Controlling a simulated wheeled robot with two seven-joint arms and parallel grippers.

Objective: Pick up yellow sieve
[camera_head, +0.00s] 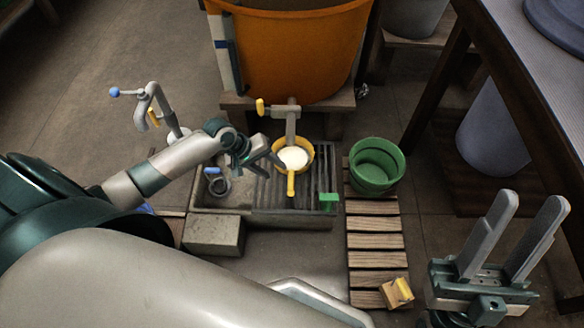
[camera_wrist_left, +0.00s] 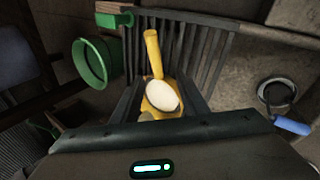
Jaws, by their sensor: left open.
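The yellow sieve (camera_head: 308,158) is on the slatted rack under the tap, with its handle towards me and a white round surface inside it. In the left wrist view the sieve's yellow handle (camera_wrist_left: 152,52) points up the picture, and its bowl is partly hidden by my gripper. My left gripper (camera_head: 272,158) is open just left of the sieve in the head view. In the left wrist view its fingers (camera_wrist_left: 162,85) show on either side of the sieve, and I cannot tell whether they touch it. My right gripper (camera_head: 516,228) is open and empty at the lower right.
A green bucket (camera_head: 376,168) stands on wooden slats (camera_head: 376,241) right of the rack. A tap (camera_head: 291,122) and a large orange tub (camera_head: 290,50) are behind the sieve. A small cup with a blue handle (camera_head: 217,184) is to the left. A table (camera_head: 520,70) stands at right.

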